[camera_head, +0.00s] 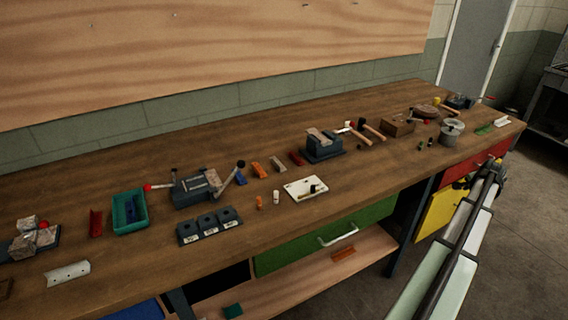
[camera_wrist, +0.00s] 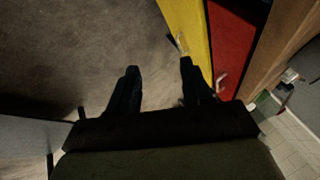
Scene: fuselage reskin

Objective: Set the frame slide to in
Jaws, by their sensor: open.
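In the head view, a dark clamp-like fixture (camera_head: 197,187) sits on the workbench left of centre. It has a red-knobbed lever on its left and a black-knobbed lever rising at its right. I cannot tell which one carries the frame slide, or how the slide is set. My gripper (camera_wrist: 158,78) shows in the wrist view, open and empty, with two dark fingers apart. It is over the floor beside the yellow cabinet front, away from both fixtures.
The workbench (camera_head: 150,257) holds a green tray (camera_head: 143,219), dark blocks (camera_head: 209,227), a white plate (camera_head: 305,188), a wooden box (camera_head: 398,125) and a grey pot (camera_head: 452,132). Below are a green drawer (camera_head: 290,249), a yellow front (camera_wrist: 187,32) and a red front (camera_wrist: 234,45).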

